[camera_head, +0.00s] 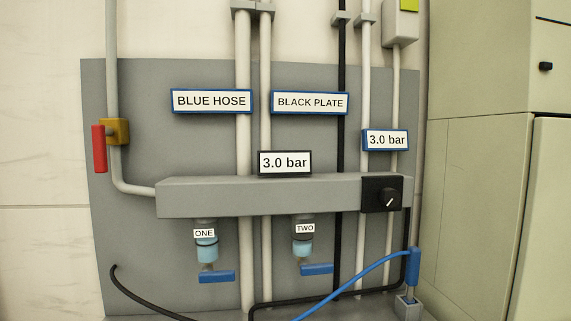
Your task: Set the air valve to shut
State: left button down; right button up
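The air valve is most likely the brass-yellow valve body (119,131) on the grey vertical pipe at the left of the panel. Its red lever (99,148) points up and down, in line with the pipe. A grey manifold bar (250,197) runs across the panel, fed by this pipe. A gauge sign (284,163) on top of it reads 3.0 bar, and so does a second sign (386,140) above the black knob (381,195). Neither of my grippers is in view.
Under the bar hang bowls ONE (206,248) and TWO (303,246), each with a blue level lever. A blue hose (362,268) crosses at lower right; a black hose (138,301) lies lower left. A pale cabinet (475,190) stands right. The space before the red lever looks clear.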

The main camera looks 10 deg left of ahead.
aim_at(99, 133)
jog(key=u, duration=1.55)
